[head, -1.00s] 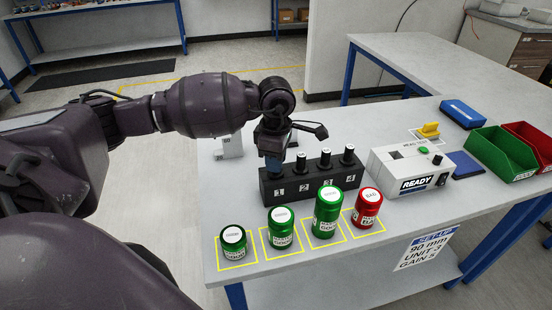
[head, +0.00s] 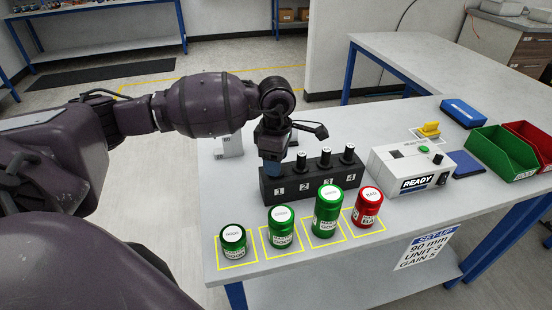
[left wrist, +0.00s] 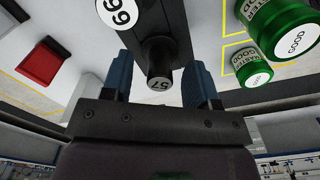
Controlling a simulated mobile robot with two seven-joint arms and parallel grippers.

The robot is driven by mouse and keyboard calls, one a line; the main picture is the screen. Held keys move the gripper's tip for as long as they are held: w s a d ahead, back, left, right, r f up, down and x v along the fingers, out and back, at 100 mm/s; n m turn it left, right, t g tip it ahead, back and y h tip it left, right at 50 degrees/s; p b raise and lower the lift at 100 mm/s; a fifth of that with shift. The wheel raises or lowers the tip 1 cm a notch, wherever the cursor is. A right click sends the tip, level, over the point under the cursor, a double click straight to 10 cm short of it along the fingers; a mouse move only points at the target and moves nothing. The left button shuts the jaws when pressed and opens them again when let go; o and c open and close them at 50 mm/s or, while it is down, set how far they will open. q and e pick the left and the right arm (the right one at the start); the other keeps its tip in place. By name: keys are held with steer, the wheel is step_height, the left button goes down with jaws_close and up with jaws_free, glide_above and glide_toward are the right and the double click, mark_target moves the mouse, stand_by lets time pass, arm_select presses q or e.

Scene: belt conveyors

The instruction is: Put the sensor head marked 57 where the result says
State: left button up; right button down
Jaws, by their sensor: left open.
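The sensor head marked 57 (left wrist: 158,82) is a dark cylinder between the open fingers of my left gripper (left wrist: 157,85) in the left wrist view. I cannot tell whether the fingers touch it. In the head view my left gripper (head: 271,161) is at the slot 1 end of the black rack (head: 318,185) and hides that head. The other black sensor heads stand in slots 2 (head: 301,161), 3 (head: 325,158) and 4 (head: 348,153). The tester (head: 404,172) displays READY. My right gripper is out of view.
Green cans marked GOOD (head: 233,245) (head: 281,228) (head: 327,213) and a red can marked BAD (head: 368,209) stand in yellow squares before the rack. Green (head: 497,166) and red (head: 537,152) bins are at right. A set-up sign (head: 428,248) reads 90 mm, unit 3, gain 5.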

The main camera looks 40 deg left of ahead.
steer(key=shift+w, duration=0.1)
arm_select(q)
step_height(320, 180, up, 10)
steer(key=shift+r, duration=0.4)
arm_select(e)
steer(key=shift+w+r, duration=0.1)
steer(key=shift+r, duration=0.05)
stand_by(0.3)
